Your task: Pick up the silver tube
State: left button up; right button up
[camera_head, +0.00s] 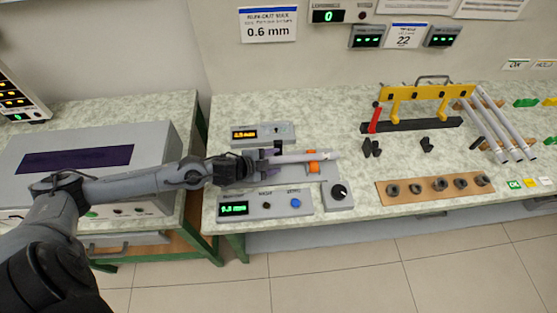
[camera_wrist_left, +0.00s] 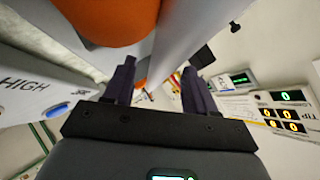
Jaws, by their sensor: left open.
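A silver tube (camera_head: 308,156) lies roughly level on the grey gauge device, over an orange support. My left gripper (camera_head: 272,160) is at the tube's left end, with its jaws open. In the left wrist view, the dark fingers of the left gripper (camera_wrist_left: 158,68) stand apart. A pale tube (camera_wrist_left: 176,38) runs away above and between them there. I cannot tell whether either finger touches it. My right gripper is in neither view.
The orange support (camera_head: 313,167) is close to the fingers. The gauge has a black knob (camera_head: 339,192) at its right. A wooden strip (camera_head: 435,190) with several dark rings lies in front.

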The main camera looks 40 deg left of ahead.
pick_arm(q)
grip_shut()
dwell(0.3)
jog(key=shift+r, duration=0.2)
